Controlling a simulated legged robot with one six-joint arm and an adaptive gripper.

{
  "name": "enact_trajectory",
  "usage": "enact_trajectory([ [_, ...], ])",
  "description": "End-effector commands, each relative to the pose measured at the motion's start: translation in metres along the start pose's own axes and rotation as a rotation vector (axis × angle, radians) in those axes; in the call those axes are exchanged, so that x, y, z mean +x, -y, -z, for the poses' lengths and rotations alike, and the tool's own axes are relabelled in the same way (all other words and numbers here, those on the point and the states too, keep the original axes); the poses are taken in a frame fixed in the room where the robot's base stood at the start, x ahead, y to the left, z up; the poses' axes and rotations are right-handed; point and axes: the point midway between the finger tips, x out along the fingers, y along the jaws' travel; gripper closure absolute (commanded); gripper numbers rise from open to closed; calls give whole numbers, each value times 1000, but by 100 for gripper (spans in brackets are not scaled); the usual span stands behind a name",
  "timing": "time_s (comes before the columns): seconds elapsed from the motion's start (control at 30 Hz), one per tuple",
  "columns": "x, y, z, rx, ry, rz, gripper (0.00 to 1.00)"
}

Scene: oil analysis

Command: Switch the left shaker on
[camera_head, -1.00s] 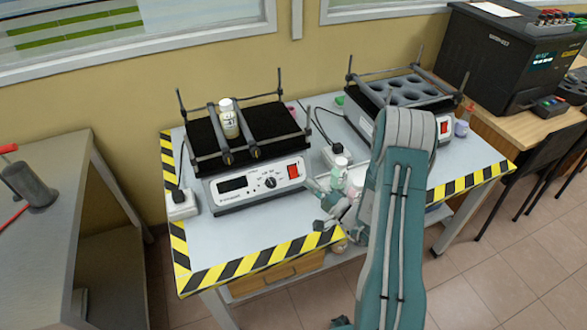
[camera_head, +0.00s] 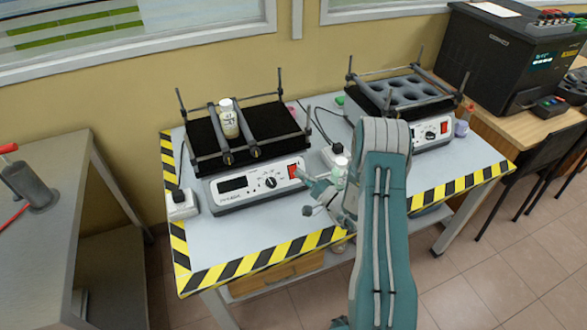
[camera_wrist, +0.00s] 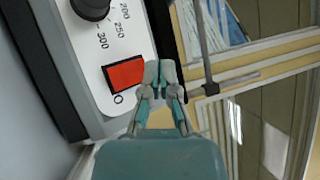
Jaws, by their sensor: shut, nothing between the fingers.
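The left shaker (camera_head: 230,205) stands on the table with a black platform and a dark display. Its red rocker switch (camera_head: 292,171) is at the right end of the front panel. The switch (camera_wrist: 126,74) also shows large in the wrist view, with an "O" mark by one end. My gripper (camera_head: 304,177) is shut and empty, its fingertips close to the switch. In the wrist view the closed fingertips (camera_wrist: 160,72) overlap the switch's right edge; I cannot tell whether they touch it.
A capped bottle (camera_head: 228,118) is held between bars on the left shaker's platform. A second shaker (camera_head: 432,130) stands to the right, behind my arm. A power strip (camera_head: 181,205) lies left of the left shaker. The table front, edged with striped tape (camera_head: 250,262), is clear.

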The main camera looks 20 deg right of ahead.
Motion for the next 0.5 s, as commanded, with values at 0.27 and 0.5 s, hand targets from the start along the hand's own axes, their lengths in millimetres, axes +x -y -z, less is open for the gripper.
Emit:
enact_trajectory([
  [0.27,10,-7,6,0,1,-1,100],
  [0.5,10,-7,7,0,1,0,100],
])
